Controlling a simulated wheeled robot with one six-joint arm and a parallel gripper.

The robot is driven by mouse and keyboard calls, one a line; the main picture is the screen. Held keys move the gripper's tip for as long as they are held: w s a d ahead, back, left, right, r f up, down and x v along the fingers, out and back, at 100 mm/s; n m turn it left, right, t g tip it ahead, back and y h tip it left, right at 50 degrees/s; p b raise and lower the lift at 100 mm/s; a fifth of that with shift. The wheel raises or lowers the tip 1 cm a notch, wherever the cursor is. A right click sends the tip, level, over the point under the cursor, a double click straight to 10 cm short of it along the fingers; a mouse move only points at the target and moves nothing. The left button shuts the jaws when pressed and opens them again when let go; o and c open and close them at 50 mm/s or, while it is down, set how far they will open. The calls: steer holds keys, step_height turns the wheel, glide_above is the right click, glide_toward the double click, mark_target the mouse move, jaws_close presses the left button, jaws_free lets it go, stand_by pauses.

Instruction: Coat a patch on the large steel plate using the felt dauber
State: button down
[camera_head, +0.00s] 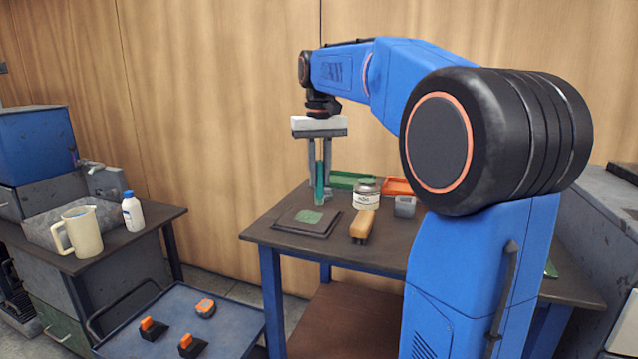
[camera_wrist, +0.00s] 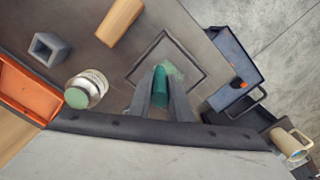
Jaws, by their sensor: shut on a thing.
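The large steel plate (camera_head: 294,226) is a dark square with a raised edge, lying on the table; it also shows in the wrist view (camera_wrist: 146,73). My gripper (camera_head: 321,190) points down, shut on a slim green felt dauber (camera_head: 319,178), just above or at the plate's far right part.
A labelled jar (camera_head: 367,194) with green contents, a wooden-coloured block (camera_head: 362,226) and a small grey square cup (camera_head: 404,207) stand right of the plate. Green (camera_head: 346,180) and orange (camera_head: 398,186) trays lie behind. A blue cart (camera_head: 229,310) stands at lower left.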

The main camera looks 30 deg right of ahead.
steer(key=shift+r, duration=1.35)
